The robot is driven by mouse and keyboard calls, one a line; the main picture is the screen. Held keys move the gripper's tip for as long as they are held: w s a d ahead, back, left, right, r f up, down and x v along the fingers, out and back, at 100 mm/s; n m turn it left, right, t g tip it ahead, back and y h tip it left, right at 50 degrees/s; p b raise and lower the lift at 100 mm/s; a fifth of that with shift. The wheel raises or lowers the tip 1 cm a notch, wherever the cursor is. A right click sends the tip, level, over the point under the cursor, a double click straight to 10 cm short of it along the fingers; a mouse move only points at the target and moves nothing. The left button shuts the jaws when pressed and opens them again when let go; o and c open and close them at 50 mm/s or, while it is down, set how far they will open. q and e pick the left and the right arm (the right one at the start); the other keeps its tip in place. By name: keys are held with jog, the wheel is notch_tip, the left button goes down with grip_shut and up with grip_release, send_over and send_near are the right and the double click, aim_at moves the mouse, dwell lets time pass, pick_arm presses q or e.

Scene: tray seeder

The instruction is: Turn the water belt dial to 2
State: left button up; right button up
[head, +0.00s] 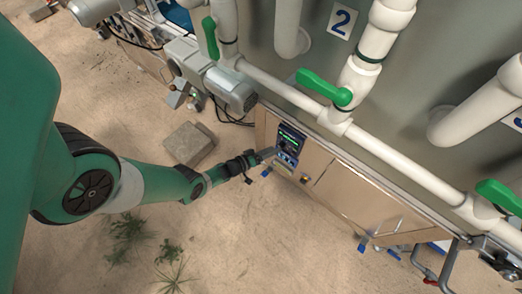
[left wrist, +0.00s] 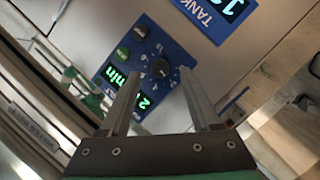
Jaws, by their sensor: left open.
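A blue control panel (left wrist: 165,50) shows in the left wrist view, tilted in the picture. A round black dial (left wrist: 160,69) sits on it with small white marks around it; I cannot read its setting surely. A green-lit display (left wrist: 145,103) beside it seems to show a 2. My left gripper (left wrist: 161,76) is open, its two fingers pointing at the panel, one on each side of the dial in the picture. Whether they touch it I cannot tell. In the head view, my left gripper (head: 268,154) is at the panel (head: 290,141). My right gripper is not in view.
A blue tank display (left wrist: 222,12) is at the top. White pipes with green valve handles (head: 325,88) run above the metal cabinet (head: 350,195). A grey block (head: 189,144) lies on the sandy floor.

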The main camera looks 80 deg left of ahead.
pick_arm(q)
jog(key=p+v, duration=0.3)
jog(key=v, duration=0.6)
jog(key=shift+s+d+r, duration=0.1)
jog(key=shift+s, duration=0.05)
